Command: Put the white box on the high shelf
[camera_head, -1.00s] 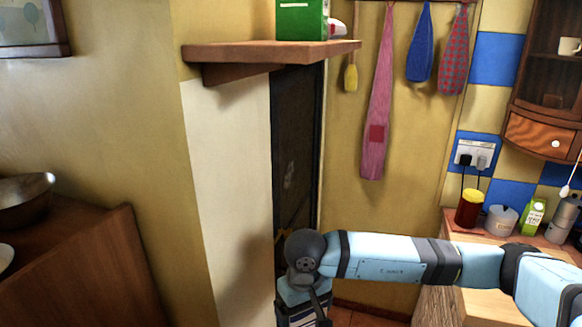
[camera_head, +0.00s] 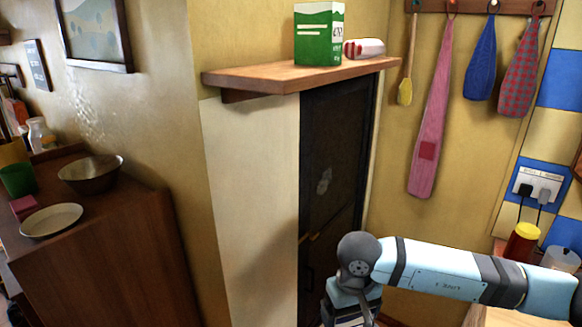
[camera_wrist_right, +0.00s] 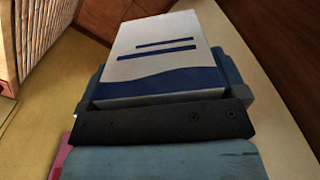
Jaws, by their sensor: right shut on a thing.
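The white box (camera_wrist_right: 160,55) with dark blue stripes and a blue band fills the middle of the right wrist view. My right gripper (camera_wrist_right: 168,88) is shut on it, with a finger along each side. In the head view my right arm reaches in from the right, and its wrist end is low, below the shelf; the gripper and box are mostly cut off by the bottom edge. The high wooden shelf (camera_head: 250,82) is on the wall above. My left gripper is not in view.
A brown cabinet (camera_head: 120,240) with a bowl (camera_head: 90,175) and plate (camera_head: 52,219) is at left. Cloths hang at right.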

